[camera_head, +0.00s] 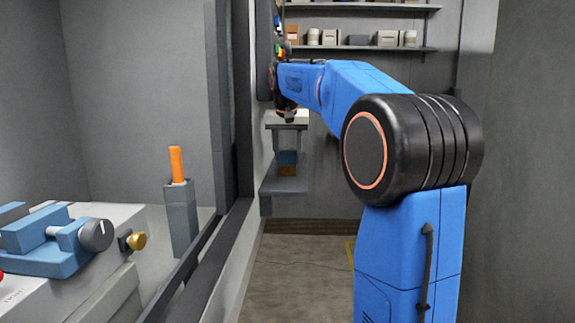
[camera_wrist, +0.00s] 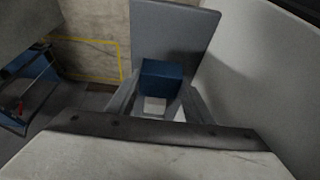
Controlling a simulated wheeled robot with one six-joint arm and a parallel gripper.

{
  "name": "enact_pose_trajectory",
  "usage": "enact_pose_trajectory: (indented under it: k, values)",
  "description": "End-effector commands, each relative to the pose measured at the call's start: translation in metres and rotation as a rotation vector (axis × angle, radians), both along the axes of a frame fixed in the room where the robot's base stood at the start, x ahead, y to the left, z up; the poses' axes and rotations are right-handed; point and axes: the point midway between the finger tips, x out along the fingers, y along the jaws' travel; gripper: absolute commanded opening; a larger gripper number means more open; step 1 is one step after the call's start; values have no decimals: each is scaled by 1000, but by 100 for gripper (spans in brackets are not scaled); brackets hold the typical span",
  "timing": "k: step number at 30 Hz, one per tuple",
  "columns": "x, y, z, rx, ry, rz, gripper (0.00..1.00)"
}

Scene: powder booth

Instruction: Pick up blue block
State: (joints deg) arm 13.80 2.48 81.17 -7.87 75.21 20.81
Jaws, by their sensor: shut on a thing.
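The blue block (camera_wrist: 161,75) sits between the two fingers of my gripper (camera_wrist: 160,92) in the wrist view. My gripper is shut on it. In the head view my gripper (camera_head: 287,140) points down over a grey ledge, and the blue block (camera_head: 288,157) shows dimly between its fingers. A small yellow-brown thing (camera_head: 287,170) shows directly below the block, just above the ledge. I cannot tell whether the block touches it. A small white patch (camera_wrist: 155,104) shows on the near side of the block in the wrist view.
The grey ledge (camera_head: 284,186) juts from the booth wall; its bare top also shows in the wrist view (camera_wrist: 172,30). Shelves (camera_head: 360,48) with boxes and jars hang behind. A grey stand with an orange piece (camera_head: 176,164) is at left.

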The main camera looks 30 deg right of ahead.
Motion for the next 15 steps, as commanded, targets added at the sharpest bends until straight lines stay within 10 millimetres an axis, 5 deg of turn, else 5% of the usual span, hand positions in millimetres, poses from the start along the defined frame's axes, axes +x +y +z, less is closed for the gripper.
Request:
enact_pose_trajectory:
  k: [15]
  values:
    - [-45,-66,4,0,0,-6,16]
